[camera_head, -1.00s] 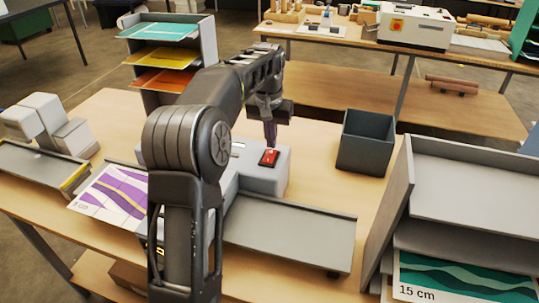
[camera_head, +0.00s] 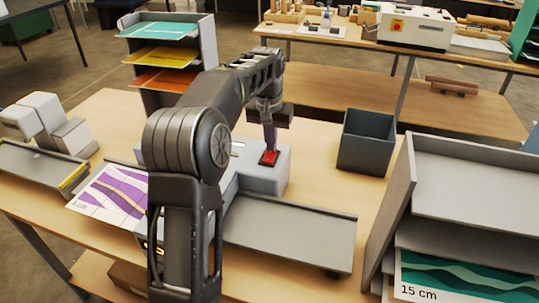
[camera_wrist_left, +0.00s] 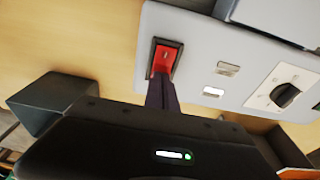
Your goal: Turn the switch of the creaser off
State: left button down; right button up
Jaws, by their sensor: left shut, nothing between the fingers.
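The creaser (camera_head: 268,182) is a light grey machine on the wooden table, partly hidden behind my left arm. Its red rocker switch (camera_head: 269,158) sits in a black frame on the top right of the housing. The switch (camera_wrist_left: 166,57) also shows in the left wrist view, near a dial (camera_wrist_left: 284,95) and small indicators. My left gripper (camera_head: 270,148) points down with its fingers shut and empty. Its fingertips (camera_wrist_left: 161,78) are at the switch's near part and appear to touch it; they cover that part. My right gripper is not in view.
A dark grey bin (camera_head: 366,142) stands right of the creaser. A grey outfeed tray (camera_head: 290,235) extends in front of it. A grey rack (camera_head: 405,190) is at the right, and a shelf of coloured sheets (camera_head: 205,40) behind. A purple-striped sheet (camera_head: 110,193) lies left.

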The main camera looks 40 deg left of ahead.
pick_arm(q)
jog(key=shift+f, duration=0.3)
notch_tip(320, 180, up, 3)
jog(key=shift+f+p, duration=0.2)
jog(key=shift+p, duration=0.85)
notch_tip(320, 180, up, 2)
jog(key=shift+p, duration=0.55)
jog(key=shift+r, duration=1.3)
